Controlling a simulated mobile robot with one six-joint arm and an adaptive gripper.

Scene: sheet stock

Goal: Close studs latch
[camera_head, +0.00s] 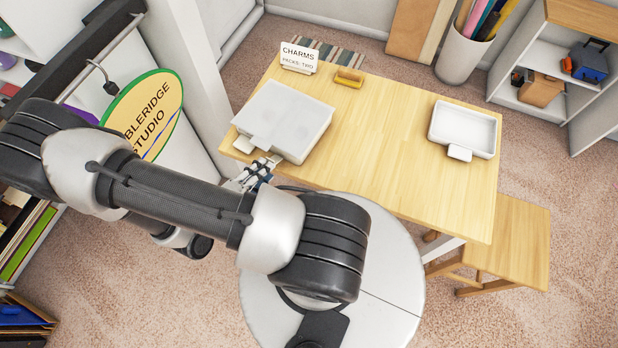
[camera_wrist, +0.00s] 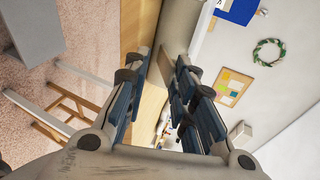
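A pale grey lidded case (camera_head: 287,118) lies flat at the left end of the wooden table, its lid looking down. A small pale tab (camera_head: 244,145) sticks out at its front left edge; I cannot read any "studs" marking or tell whether a latch is fastened. My gripper (camera_head: 262,168) is at the table's front edge, right beside the case's front, and my arm partly hides that area. In the wrist view my gripper (camera_wrist: 158,72) has its two dark fingers apart, with a pale grey-beige surface beyond them. I see nothing clearly held. Contact with the case cannot be told.
A shallow white tray (camera_head: 466,129) with a front tab stands at the right of the table (camera_head: 390,140). A "CHARMS" sign (camera_head: 299,56) and a yellow-brown block (camera_head: 349,77) are at the back. A wooden bench (camera_head: 520,240) stands at right. The table's middle is clear.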

